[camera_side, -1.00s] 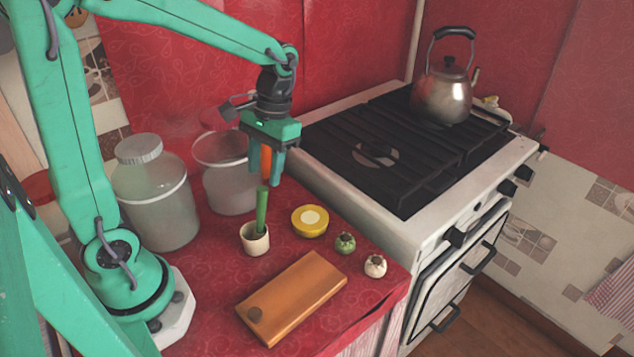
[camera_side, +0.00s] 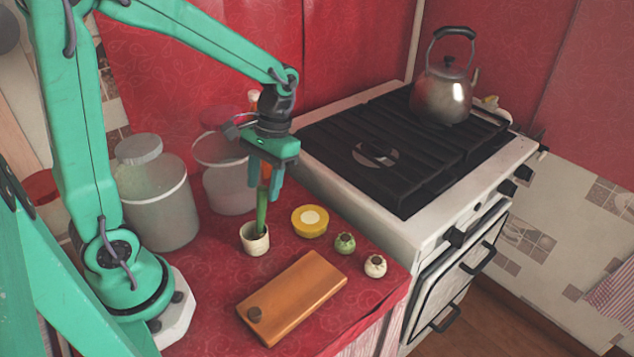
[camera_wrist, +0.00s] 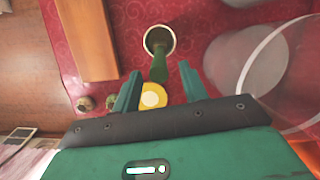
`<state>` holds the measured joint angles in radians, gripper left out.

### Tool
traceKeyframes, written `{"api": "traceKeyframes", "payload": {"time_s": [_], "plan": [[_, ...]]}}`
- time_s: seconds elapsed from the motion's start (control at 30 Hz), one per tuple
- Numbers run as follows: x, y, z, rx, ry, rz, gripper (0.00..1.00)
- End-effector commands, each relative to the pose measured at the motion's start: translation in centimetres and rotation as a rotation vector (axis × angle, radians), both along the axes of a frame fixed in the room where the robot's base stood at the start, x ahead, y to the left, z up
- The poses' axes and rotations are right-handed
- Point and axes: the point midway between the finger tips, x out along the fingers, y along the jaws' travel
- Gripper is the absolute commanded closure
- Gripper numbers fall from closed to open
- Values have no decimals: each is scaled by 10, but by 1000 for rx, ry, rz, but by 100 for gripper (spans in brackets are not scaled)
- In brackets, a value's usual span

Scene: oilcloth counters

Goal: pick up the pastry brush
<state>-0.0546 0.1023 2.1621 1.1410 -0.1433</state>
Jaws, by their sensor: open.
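The pastry brush (camera_side: 262,215) stands nearly upright, leaning slightly, in a small cream cup (camera_side: 255,243). In the wrist view, the green shaft (camera_wrist: 158,66) rises from the cup (camera_wrist: 159,31) towards the gap of my gripper (camera_wrist: 159,75). I cannot tell whether a finger touches it.
A yellow round tin (camera_side: 310,221), a green pod (camera_side: 345,243), a pale pod (camera_side: 375,266) and a wooden board (camera_side: 291,296) lie nearby. Large clear jars (camera_side: 158,205) (camera_side: 229,185) stand close on the left. The stove (camera_side: 425,150) with a kettle (camera_side: 443,97) is at the right.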

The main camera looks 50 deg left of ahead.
Motion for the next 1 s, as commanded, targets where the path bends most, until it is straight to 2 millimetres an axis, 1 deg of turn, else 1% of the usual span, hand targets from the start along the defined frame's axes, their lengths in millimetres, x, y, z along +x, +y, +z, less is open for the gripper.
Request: {"api": "traceKeyframes", "payload": {"time_s": [0.3,0.4,0.53,0.97,1.0], "plan": [[-7,-1,-35,0,3,0,57],[-9,-1,-42,1,1,0,57],[-10,-2,-46,1,0,0,57],[-9,-2,-45,1,-1,0,57],[-9,-2,-45,1,-1,0,61]]}}
